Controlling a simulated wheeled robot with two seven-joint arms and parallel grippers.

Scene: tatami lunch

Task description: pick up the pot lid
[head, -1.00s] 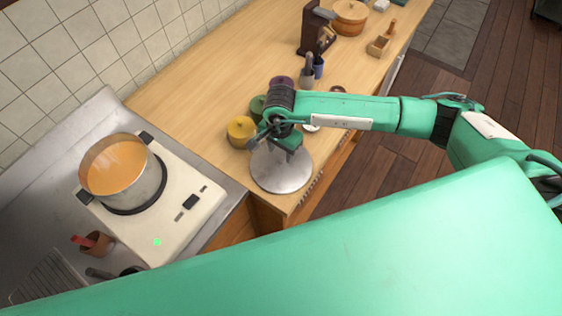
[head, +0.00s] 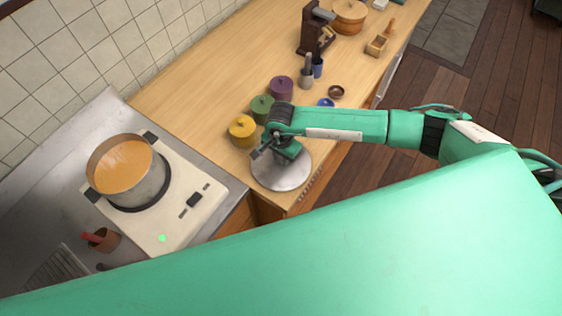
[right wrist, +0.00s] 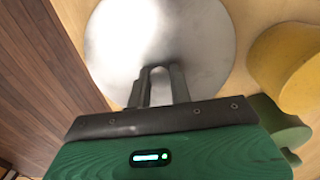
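The pot lid (head: 291,178) is a round, flat grey metal disc lying on the wooden counter near its front corner. It fills the upper middle of the right wrist view (right wrist: 205,35). My right gripper (head: 279,155) is over the lid, pointing down at it. In the right wrist view its two fingers (right wrist: 160,82) reach the lid's middle, with a small arched shape, perhaps the handle, between them. Whether they press on it I cannot tell. The pot (head: 143,184) of orange soup stands uncovered on the hob at the left. My left gripper is not in view.
Yellow (head: 242,132), green (head: 261,108) and purple (head: 281,88) lidded jars stand close behind my right gripper. A blue dish (head: 326,102) and a brown bowl (head: 336,92) lie beyond. The white hob (head: 178,220) is left of the counter. The counter's back left is clear.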

